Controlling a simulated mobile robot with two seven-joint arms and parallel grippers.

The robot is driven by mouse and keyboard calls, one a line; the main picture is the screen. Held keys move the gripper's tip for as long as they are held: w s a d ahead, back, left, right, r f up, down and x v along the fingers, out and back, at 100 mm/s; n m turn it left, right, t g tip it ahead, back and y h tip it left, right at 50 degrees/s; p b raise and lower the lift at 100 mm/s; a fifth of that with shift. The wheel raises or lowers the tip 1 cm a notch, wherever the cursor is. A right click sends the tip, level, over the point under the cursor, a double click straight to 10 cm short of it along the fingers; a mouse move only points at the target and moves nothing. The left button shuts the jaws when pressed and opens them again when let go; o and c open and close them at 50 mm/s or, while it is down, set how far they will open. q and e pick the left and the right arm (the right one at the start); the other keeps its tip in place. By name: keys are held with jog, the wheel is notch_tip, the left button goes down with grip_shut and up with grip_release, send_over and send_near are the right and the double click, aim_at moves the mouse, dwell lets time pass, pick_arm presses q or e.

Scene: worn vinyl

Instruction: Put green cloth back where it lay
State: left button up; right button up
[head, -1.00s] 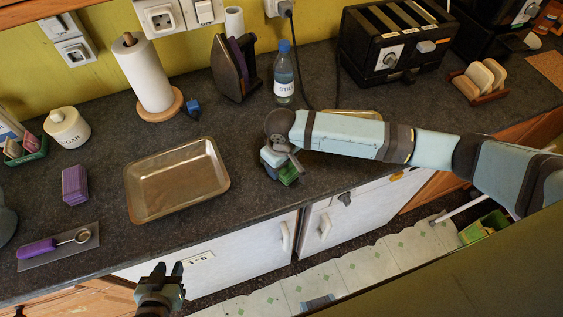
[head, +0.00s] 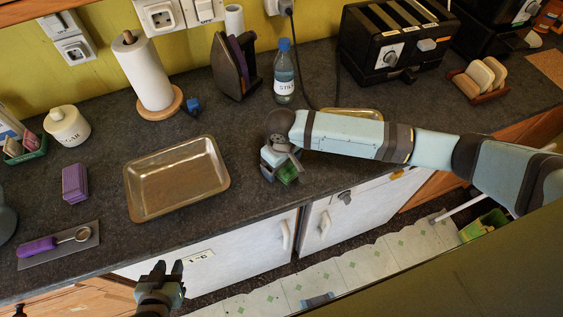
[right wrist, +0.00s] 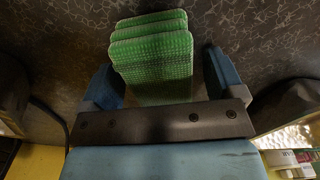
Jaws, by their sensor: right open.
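The green cloth (head: 289,174) is a folded, layered bundle at the front edge of the dark counter. In the right wrist view the cloth (right wrist: 152,58) lies between the two blue fingers of my right gripper (right wrist: 165,78), with a gap on each side. The right gripper is open around it. In the head view my right gripper (head: 282,164) hides part of the cloth. Whether the cloth rests fully on the counter is hard to tell. My left gripper (head: 168,270) is open and empty, in front of the counter at lower left.
A metal tray (head: 178,208) lies left of the right gripper. Behind stand a water bottle (head: 284,75), an iron (head: 233,70), a paper towel roll (head: 143,70) and a toaster (head: 390,40). Bare counter separates tray and gripper.

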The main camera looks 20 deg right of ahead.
jog(key=shift+r, duration=0.2)
dwell(0.3)
jog(key=shift+r+p, duration=1.3)
jog(key=shift+p, duration=0.4)
jog(key=shift+r+p, duration=0.85)
jog(key=shift+r, duration=1.7)
